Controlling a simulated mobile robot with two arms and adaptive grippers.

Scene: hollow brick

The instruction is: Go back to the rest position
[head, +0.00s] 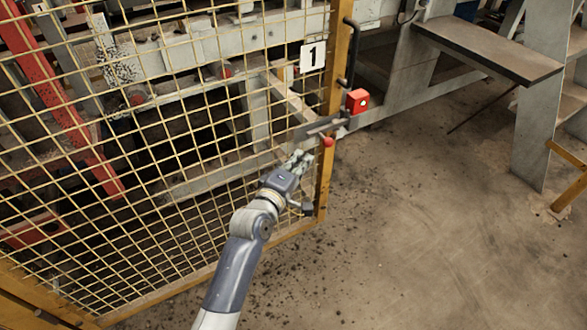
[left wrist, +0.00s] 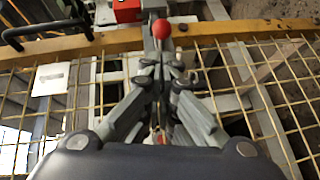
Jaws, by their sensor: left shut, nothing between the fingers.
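My left gripper (head: 298,160) reaches up from the bottom of the head view to the yellow mesh gate, close to its right-hand post. In the left wrist view my left gripper (left wrist: 161,75) has its fingertips together with nothing between them. A metal latch bar with a red ball knob (head: 328,142) is just beyond the fingertips. The red knob (left wrist: 161,29) also shows ahead of the fingers in the left wrist view; whether they touch the latch I cannot tell. My right gripper is in neither view.
The yellow mesh gate (head: 150,150) fills the left, with machinery behind it. A black handle (head: 350,50), a red box (head: 357,101) and a sign with the number 1 (head: 312,57) are near its post. Bare concrete floor (head: 430,240) lies to the right.

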